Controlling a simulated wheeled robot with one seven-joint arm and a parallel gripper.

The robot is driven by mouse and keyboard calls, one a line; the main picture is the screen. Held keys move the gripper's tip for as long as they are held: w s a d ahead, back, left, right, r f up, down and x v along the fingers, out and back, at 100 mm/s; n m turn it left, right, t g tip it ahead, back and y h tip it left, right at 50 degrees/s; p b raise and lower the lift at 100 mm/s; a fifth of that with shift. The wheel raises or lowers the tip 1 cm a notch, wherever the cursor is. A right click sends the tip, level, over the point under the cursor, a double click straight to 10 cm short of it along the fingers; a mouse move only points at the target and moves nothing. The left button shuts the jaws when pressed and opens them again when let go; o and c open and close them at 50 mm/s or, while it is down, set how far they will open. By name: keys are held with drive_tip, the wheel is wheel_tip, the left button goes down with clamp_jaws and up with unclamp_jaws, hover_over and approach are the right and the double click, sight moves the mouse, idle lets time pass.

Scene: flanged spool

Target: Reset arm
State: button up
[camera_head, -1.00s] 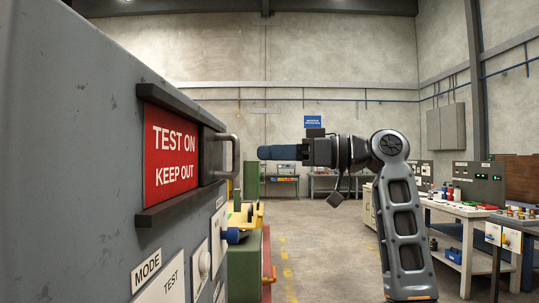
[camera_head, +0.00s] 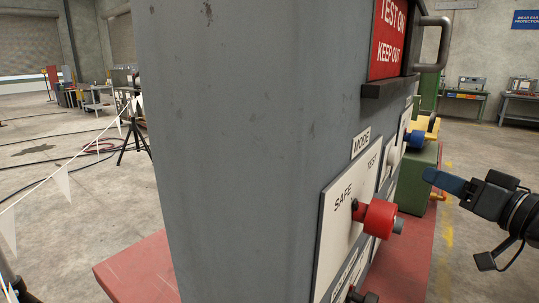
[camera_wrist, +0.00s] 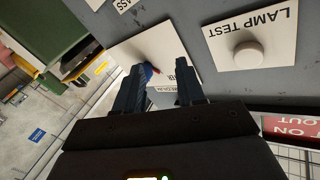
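My gripper (camera_head: 432,174) is at the right of the head view, its blue fingers pointing left toward the grey cabinet's front. In the wrist view my gripper (camera_wrist: 157,84) has its two fingers apart with nothing gripped between them. The red flanged spool-like knob (camera_head: 379,219) sticks out of the white MODE plate (camera_head: 339,226), between SAFE and TEST markings. My gripper is apart from it, farther along the front. A blue knob (camera_head: 415,139) sits farther along. The wrist view shows a round LAMP TEST button (camera_wrist: 248,55) on its plate and a small blue-and-red part beyond the fingers.
The grey cabinet (camera_head: 240,120) fills the middle, with a red KEEP OUT sign (camera_head: 388,45) and a protruding handle (camera_head: 445,42). A green block (camera_head: 418,178) stands beyond on the red base. Floor right of it is open. A tripod (camera_head: 132,135) and flag line stand left.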

drive_tip(key=s+a+f+m+g+h, duration=0.1)
drive_tip(key=s+a+f+m+h, duration=0.15)
drive_tip(key=s+f, duration=0.85)
drive_tip(key=s+a+f+m+h, duration=0.2)
drive_tip(key=s+a+f+h, duration=0.2)
drive_tip(key=s+f, duration=0.75)
drive_tip(key=s+a+r+n, duration=0.1)
drive_tip(key=s+n, duration=0.1)
drive_tip(key=s, duration=1)
drive_tip(key=s+a+r+n, duration=0.2)
drive_tip(key=s, duration=1)
drive_tip(key=shift+a+g, duration=0.3)
drive_tip(key=shift+g, duration=0.1)
